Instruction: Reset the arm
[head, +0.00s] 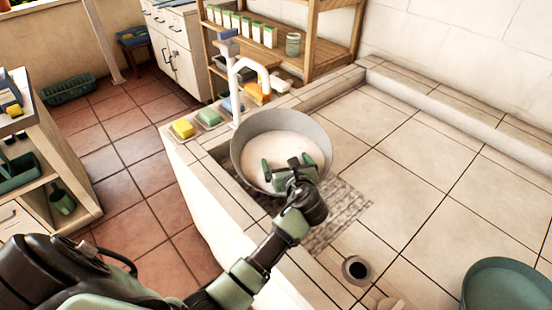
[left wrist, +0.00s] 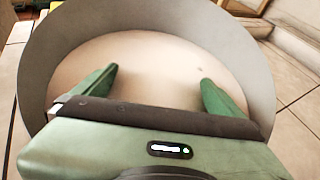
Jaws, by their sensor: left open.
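My left gripper (head: 284,166) is over the grey round basin (head: 318,125) on the tiled washstand. Its green fingers are spread apart with nothing between them. In the left wrist view the open fingers (left wrist: 158,85) point into the pale inside of the basin (left wrist: 250,60). I cannot tell whether the fingertips touch it. My left arm reaches in from the lower left of the head view. My right gripper is not in view.
A white faucet (head: 236,85) stands behind the basin. A yellow sponge (head: 182,128) and a green sponge (head: 209,117) lie on the ledge left of it. A green tub (head: 507,285) is at lower right. A wooden shelf (head: 330,50) stands behind. Tiles to the right are clear.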

